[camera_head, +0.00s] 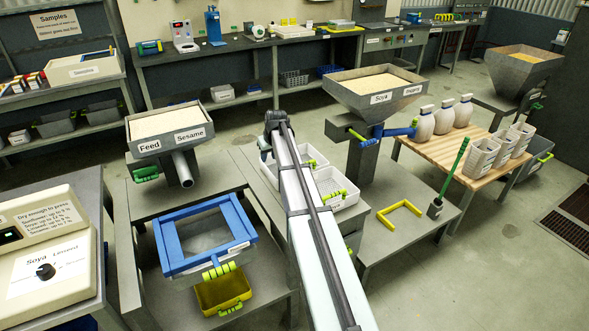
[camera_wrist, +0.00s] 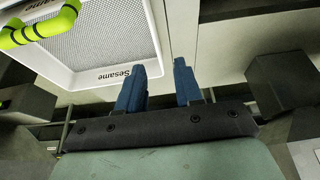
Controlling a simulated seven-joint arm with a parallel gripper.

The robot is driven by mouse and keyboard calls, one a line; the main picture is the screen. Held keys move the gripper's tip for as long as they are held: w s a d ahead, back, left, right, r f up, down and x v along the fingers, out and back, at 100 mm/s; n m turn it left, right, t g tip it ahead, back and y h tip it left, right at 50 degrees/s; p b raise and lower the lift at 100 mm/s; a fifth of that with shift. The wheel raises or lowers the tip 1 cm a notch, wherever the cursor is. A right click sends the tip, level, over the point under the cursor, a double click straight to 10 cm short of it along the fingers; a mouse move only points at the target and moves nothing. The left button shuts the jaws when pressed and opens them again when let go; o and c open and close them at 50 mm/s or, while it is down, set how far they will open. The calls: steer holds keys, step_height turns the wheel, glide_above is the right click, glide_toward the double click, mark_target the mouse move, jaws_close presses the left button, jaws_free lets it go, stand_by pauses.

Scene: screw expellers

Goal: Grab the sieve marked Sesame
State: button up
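A white sieve (camera_wrist: 92,77) marked "Sesame" fills the upper left of the wrist view, with a mesh floor and a bright green handle (camera_wrist: 42,30) on its far left side. My gripper (camera_wrist: 160,72) is open, its two blue fingers apart with nothing between them. The fingers are beside the sieve's right edge, and the handle is well to their left. In the head view white sieves with green handles (camera_head: 338,193) lie on a bench just right of my arm, partly hidden by it. Their labels cannot be read there, and my fingertips are hidden.
A hopper labelled "Feed Sesame" (camera_head: 192,137) stands left of my arm, above a blue frame (camera_head: 172,264) and a yellow tray (camera_head: 207,297). A hopper labelled "Soya" (camera_head: 351,95) stands right. A wooden table (camera_head: 455,148) holds white bottles and tubs.

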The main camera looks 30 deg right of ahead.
glide_above(269, 179)
steer(key=f, duration=0.6)
steer(key=shift+s+a, duration=0.25)
steer(key=shift+d+x, duration=0.2)
steer(key=shift+x, duration=1.15)
steer(key=shift+d+x, duration=0.15)
steer(key=shift+x, duration=1.2)
steer(key=shift+s, duration=0.25)
jaws_close()
